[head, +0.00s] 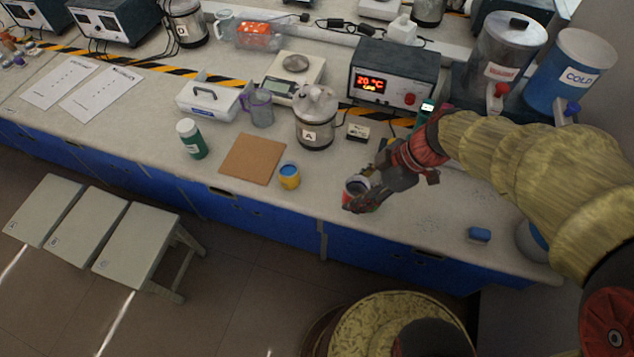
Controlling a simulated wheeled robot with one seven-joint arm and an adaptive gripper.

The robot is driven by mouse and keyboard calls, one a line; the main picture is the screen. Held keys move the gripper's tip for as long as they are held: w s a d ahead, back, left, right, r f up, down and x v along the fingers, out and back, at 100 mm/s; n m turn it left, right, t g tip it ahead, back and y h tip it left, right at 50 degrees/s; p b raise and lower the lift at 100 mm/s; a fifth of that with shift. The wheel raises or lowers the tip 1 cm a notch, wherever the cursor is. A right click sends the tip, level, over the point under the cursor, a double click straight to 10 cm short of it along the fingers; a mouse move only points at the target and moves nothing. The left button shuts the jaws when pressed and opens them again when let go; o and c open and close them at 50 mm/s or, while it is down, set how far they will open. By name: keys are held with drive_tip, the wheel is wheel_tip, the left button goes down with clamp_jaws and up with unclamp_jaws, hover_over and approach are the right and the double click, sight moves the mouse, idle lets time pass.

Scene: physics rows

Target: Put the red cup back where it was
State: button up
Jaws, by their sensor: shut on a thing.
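The red cup (349,194) is in my gripper (360,200), near the front edge of the bench, right of the middle of the head view. Its dark open mouth faces up and part of its red side shows. The gripper fingers are shut on it and hide the rest. I cannot tell whether its base touches the bench top. A yellow cup with blue inside (289,178) stands to its left, apart from it.
A cork board (240,160) lies left of the yellow cup, with a green bottle (193,142) beyond. A pot marked A (314,125) and a small box (358,132) stand behind. A blue sponge-like block (480,235) lies right. The bench (415,222) is bare near my gripper.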

drive_tip(key=w+a+f+b, duration=0.1)
drive_tip(key=w+f, duration=0.2)
drive_tip(key=w+a+f+b, duration=0.1)
drive_tip(key=w+a+f, duration=0.1)
drive_tip(key=w, duration=0.2)
drive_tip(key=w+a+f+b, duration=0.1)
drive_tip(key=w+a+f, duration=0.1)
drive_tip(key=w+f, duration=0.1)
drive_tip(key=shift+w+a+f+b, duration=0.15)
drive_tip(key=shift+w+f+b, duration=0.2)
drive_tip(key=shift+w, duration=0.1)
drive_tip(key=shift+w+a+f, duration=0.15)
drive_tip(key=shift+w+f, duration=0.15)
drive_tip(key=shift+f, duration=0.15)
drive_tip(key=shift+w+f+b, duration=0.1)
drive_tip(key=shift+f+b, duration=0.7)
drive_tip(key=shift+f, duration=0.75)
drive_tip(key=shift+f, duration=0.1)
drive_tip(key=o, duration=1.3)
